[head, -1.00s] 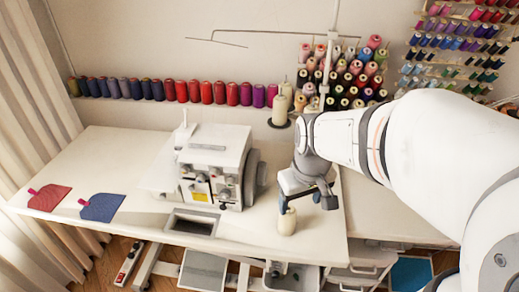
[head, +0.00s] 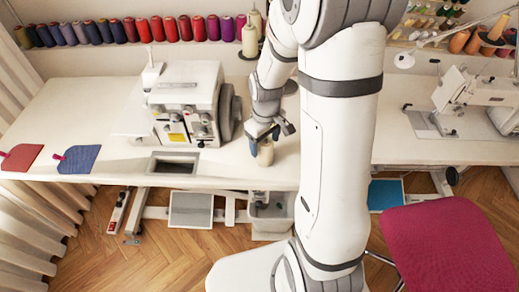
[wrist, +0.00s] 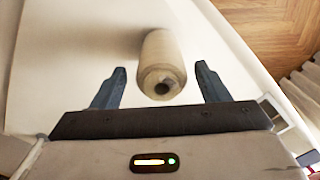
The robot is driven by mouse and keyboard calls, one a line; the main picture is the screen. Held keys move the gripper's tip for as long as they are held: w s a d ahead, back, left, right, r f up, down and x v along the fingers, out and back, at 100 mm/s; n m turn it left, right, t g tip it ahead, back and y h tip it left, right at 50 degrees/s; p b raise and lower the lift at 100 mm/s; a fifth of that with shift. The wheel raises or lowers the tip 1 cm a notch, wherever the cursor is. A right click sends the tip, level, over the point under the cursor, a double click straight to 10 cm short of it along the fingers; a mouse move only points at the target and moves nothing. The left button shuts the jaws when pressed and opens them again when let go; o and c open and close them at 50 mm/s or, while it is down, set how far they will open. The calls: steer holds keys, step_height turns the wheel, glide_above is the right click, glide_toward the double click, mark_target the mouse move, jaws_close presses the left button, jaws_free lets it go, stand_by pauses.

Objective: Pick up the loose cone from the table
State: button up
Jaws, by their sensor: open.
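The loose cone (wrist: 162,55) is a beige thread cone standing on the white table (wrist: 75,50). In the wrist view it sits between and just beyond the two dark fingertips of my gripper (wrist: 161,85), with a gap on both sides. My gripper is open and empty. In the head view my gripper (head: 265,136) is right over the cone (head: 265,154) near the table's front edge, and it hides the cone's top.
A white overlock machine (head: 185,100) stands left of my gripper. A blue fabric piece (head: 78,159) and a red one (head: 20,157) lie at the table's left end. A sewing machine (head: 470,95) is at right. A magenta chair (head: 440,245) stands in front.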

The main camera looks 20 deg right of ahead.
steer(key=shift+f, duration=0.9)
steer(key=c, duration=1.1)
